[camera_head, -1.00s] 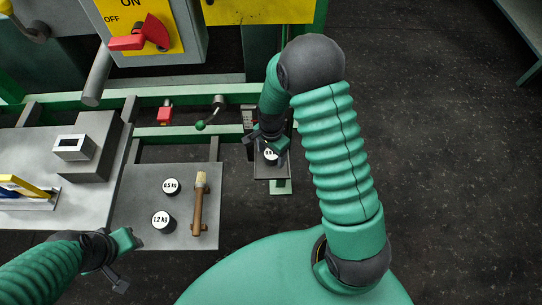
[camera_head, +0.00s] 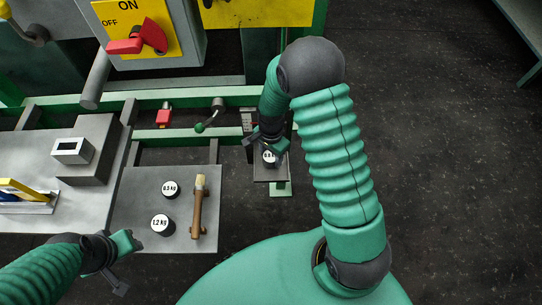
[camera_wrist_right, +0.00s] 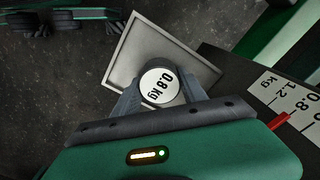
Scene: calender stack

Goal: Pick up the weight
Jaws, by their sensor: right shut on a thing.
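A round weight (camera_head: 269,157) with a white top sits over the small grey plate (camera_head: 264,174) right of the table. In the right wrist view the weight (camera_wrist_right: 159,83) reads 0.8 kg, and the plate (camera_wrist_right: 122,55) lies below it. My right gripper (camera_head: 268,150) is shut on this weight; its fingers (camera_wrist_right: 160,92) flank it in the wrist view. Whether the weight touches the plate is hard to tell. Two other weights, 0.5 kg (camera_head: 170,189) and 1.2 kg (camera_head: 162,224), stand on the grey table. My left gripper (camera_head: 128,264) is empty, with its fingers apart.
A scale with marks 0.8 and 1.2 and a red pointer (camera_wrist_right: 294,126) stands beside the plate.

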